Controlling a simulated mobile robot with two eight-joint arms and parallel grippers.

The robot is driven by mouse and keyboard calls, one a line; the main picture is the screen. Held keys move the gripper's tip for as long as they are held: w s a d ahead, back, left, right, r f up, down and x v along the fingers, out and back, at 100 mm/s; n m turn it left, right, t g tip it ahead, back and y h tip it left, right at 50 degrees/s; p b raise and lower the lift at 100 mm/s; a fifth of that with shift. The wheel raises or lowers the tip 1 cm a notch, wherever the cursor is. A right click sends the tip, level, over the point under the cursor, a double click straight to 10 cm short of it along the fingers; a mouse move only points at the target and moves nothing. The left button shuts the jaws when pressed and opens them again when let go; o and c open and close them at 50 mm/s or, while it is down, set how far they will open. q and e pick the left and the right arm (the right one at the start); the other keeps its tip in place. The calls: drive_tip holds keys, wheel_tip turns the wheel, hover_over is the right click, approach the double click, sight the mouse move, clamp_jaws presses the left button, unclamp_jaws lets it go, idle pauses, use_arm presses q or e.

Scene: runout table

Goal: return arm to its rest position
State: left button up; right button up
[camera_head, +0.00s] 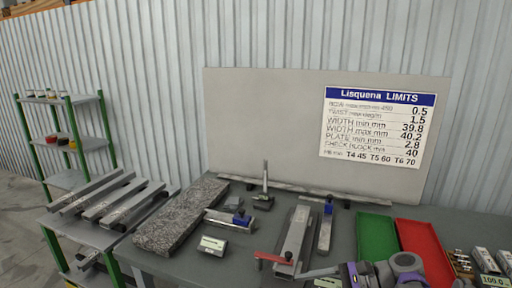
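Part of my arm, grey with purple bands (408,268), shows at the bottom edge, right of centre, low over the front of the table. It seems to be my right arm. Its fingers cannot be made out clearly, so I cannot tell whether that gripper is open or shut. My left gripper is not in view.
The grey table (255,241) holds a speckled granite slab (180,215), a fixture with a red handle (292,243), a green tray (376,238) and a red tray (424,248). Metal bars (120,200) lie at left. A limits sign (377,128) hangs behind.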

drive_tip(key=s+a+f+n+h, duration=0.1)
drive_tip(key=s+f+n+h, duration=0.7)
drive_tip(key=s, duration=0.5)
drive_tip(key=s+d+f+n+t+h, duration=0.3)
drive_tip(key=s+d+f+n+h, duration=0.2)
drive_tip(key=s+d+f+n, duration=0.1)
drive_tip(key=s+f+n, duration=0.1)
drive_tip(key=n, duration=0.1)
drive_tip(key=shift+d+n+h, duration=0.3)
drive_tip(key=shift+d+h, duration=0.05)
drive_tip(key=shift+h, duration=0.05)
